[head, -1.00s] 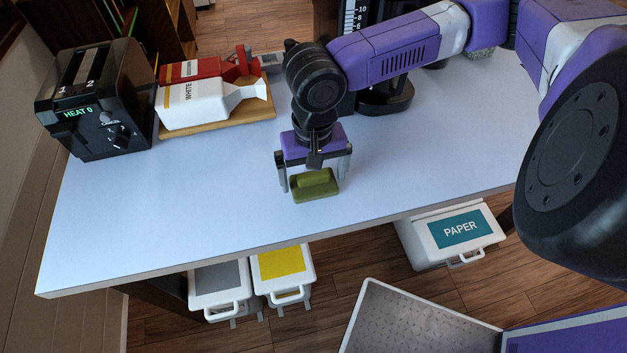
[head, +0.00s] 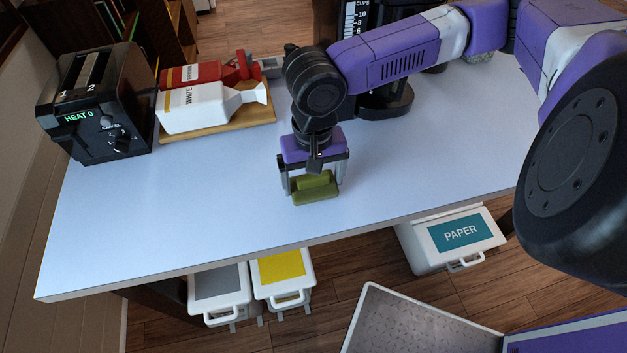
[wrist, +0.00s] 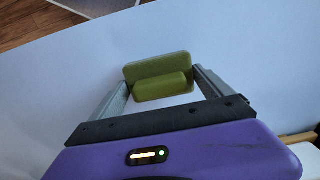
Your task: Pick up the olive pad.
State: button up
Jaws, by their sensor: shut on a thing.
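The olive pad (head: 316,196) is a small green block with a raised grip along its top. It is at the white table's front middle in the head view. My gripper (head: 316,188) points down over it, with a finger at each side. The gripper is shut on the pad. In the wrist view the olive pad (wrist: 158,73) sits between the two grey fingers of my gripper (wrist: 160,84). I cannot tell whether the pad's underside touches the table.
A black toaster (head: 98,105) and a board (head: 230,125) with two bread bags stand at the table's (head: 150,220) back left. A black coffee maker (head: 385,100) stands behind my arm. Lidded bins, one marked PAPER (head: 460,235), are below the front edge. The table left of my gripper is clear.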

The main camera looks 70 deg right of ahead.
aim_at(314, 176)
notch_tip(314, 176, up, 19)
jog(key=shift+p, duration=0.3)
